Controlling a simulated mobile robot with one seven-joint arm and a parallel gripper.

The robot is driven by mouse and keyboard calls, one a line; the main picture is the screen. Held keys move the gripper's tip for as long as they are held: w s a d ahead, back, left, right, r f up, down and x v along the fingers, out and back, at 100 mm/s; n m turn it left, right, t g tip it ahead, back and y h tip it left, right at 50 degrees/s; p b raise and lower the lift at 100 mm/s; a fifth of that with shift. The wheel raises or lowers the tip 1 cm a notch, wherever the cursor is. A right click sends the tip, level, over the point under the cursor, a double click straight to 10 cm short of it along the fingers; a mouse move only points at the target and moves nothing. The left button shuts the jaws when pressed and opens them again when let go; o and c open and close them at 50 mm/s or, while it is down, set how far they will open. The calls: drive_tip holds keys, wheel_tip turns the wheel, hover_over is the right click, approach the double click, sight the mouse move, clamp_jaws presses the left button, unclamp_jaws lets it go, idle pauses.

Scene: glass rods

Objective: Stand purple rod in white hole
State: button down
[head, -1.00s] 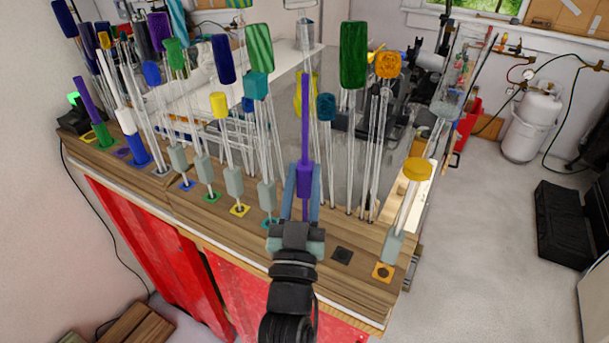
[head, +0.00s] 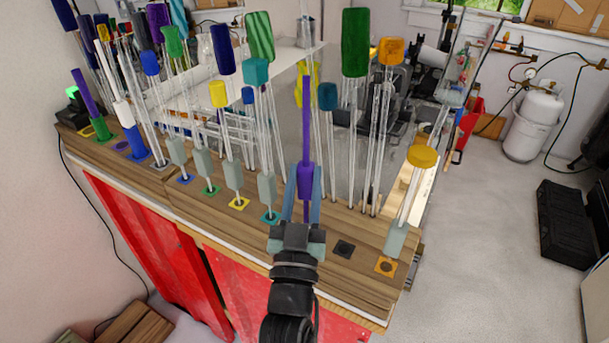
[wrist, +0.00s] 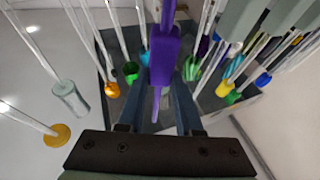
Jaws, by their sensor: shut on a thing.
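The purple rod (head: 305,124) stands upright in my gripper (head: 304,178). My gripper is shut on its thicker purple block (head: 305,182), above the wooden bench top. In the wrist view the purple block (wrist: 162,52) sits between my two fingers, with a thin end pointing back toward the wrist. A pale grey-white square (head: 159,163) at the left of the row of holes may be the white hole; a clear rod seems to stand at it, and I cannot tell whether it is free.
Several clear rods with grey blocks and coloured tops, such as the teal one (head: 256,72), stand left of my gripper. Taller rods, including a green-topped one (head: 355,42), stand behind it.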

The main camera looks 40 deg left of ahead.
drive_tip(key=shift+f+b, duration=1.95)
drive_tip(key=shift+f, duration=0.7)
drive_tip(key=c, duration=0.5)
unclamp_jaws()
drive_tip(key=b, duration=0.4)
approach(305, 200)
drive_tip(key=shift+v, duration=1.95)
